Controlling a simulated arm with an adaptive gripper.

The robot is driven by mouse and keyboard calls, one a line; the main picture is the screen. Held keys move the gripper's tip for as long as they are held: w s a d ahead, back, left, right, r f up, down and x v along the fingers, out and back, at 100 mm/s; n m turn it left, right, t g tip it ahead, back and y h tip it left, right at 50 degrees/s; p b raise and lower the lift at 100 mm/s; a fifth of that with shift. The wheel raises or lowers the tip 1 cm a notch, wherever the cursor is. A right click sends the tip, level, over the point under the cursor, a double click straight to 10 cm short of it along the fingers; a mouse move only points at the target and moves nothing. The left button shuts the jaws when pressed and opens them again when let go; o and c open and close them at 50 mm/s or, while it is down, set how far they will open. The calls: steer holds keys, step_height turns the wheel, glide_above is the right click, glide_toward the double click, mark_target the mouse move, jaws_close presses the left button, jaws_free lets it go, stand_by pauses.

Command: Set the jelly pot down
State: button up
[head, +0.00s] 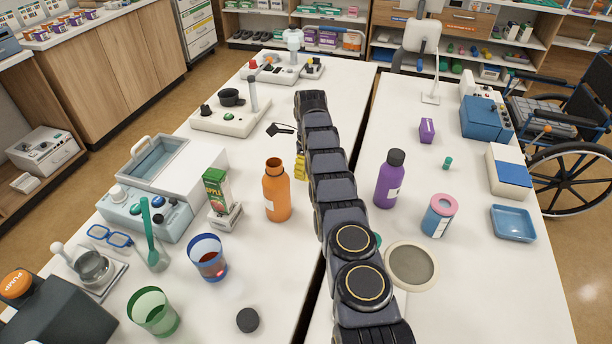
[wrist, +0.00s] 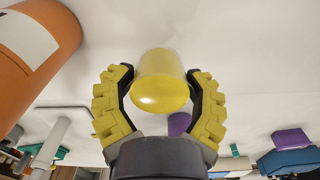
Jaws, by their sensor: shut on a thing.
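The jelly pot (wrist: 161,82) is a yellow, see-through cup, seen in the wrist view between the two yellow fingers. My gripper (wrist: 160,70) is shut on it, one finger on each side. In the head view, part of my gripper (head: 300,166) shows as yellow fingers beside my arm, over the left table (head: 285,235) near its right edge and just behind the orange bottle (head: 277,190). The pot is hidden in the head view. I cannot tell whether its base touches the table.
The orange bottle also stands close at left in the wrist view (wrist: 30,60). A gap separates the right table, with a purple bottle (head: 390,180) and a round sieve (head: 412,266).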

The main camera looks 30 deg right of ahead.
mark_target(306, 176)
steer(key=shift+f, duration=1.5)
steer(key=shift+f, duration=0.1)
steer(key=o, duration=1.3)
